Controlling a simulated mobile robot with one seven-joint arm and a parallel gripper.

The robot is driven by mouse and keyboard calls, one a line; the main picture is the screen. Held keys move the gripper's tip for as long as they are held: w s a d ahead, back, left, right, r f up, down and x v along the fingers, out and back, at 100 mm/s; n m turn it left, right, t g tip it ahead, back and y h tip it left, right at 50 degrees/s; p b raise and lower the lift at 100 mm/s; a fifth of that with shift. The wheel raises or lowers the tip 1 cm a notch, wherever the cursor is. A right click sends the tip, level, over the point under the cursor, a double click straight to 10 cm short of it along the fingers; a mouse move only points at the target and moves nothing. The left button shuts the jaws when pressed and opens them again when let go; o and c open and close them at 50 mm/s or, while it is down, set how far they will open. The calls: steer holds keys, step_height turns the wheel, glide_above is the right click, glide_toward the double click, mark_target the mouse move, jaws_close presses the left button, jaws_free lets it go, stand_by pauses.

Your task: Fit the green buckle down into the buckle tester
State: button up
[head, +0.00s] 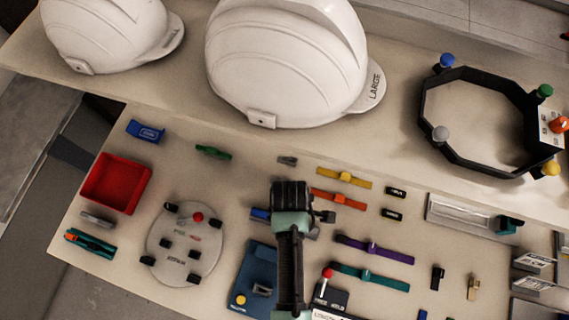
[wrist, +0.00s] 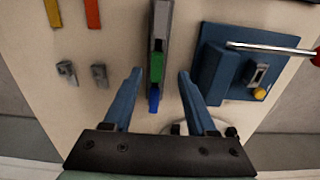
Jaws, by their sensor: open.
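A green buckle (wrist: 156,68) sits in a narrow grey holder (wrist: 160,20), with a blue piece (wrist: 154,98) at its near end, in the wrist view. My gripper (wrist: 160,73) is open, its blue fingers on either side of the green buckle with a gap on each side. In the head view my gripper (head: 290,190) hides the green buckle; only the blue piece (head: 259,214) and a grey end show. The buckle tester (wrist: 212,75) is a blue block with a grey slotted fitting, yellow button and red-tipped lever, right of the fingers. It also shows in the head view (head: 262,258).
A separate green clip (head: 212,152), a blue block (head: 146,131) and a red tray (head: 115,183) lie left. Coloured straps (head: 374,249) lie right. Two small grey clips (wrist: 99,75) lie left of my fingers. White helmets (head: 290,70) stand behind.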

steer(key=shift+w+a+f+p, duration=0.1)
steer(key=shift+w+a+f, duration=0.05)
steer(key=shift+f, duration=0.75)
steer(key=shift+w+a+f+p, duration=0.1)
steer(key=shift+f+p, duration=0.05)
steer(key=shift+f, duration=0.7)
steer(key=shift+w+a+f+p, duration=0.1)
steer(key=shift+w+a+f, duration=0.05)
steer(key=shift+f, duration=0.75)
jaws_close()
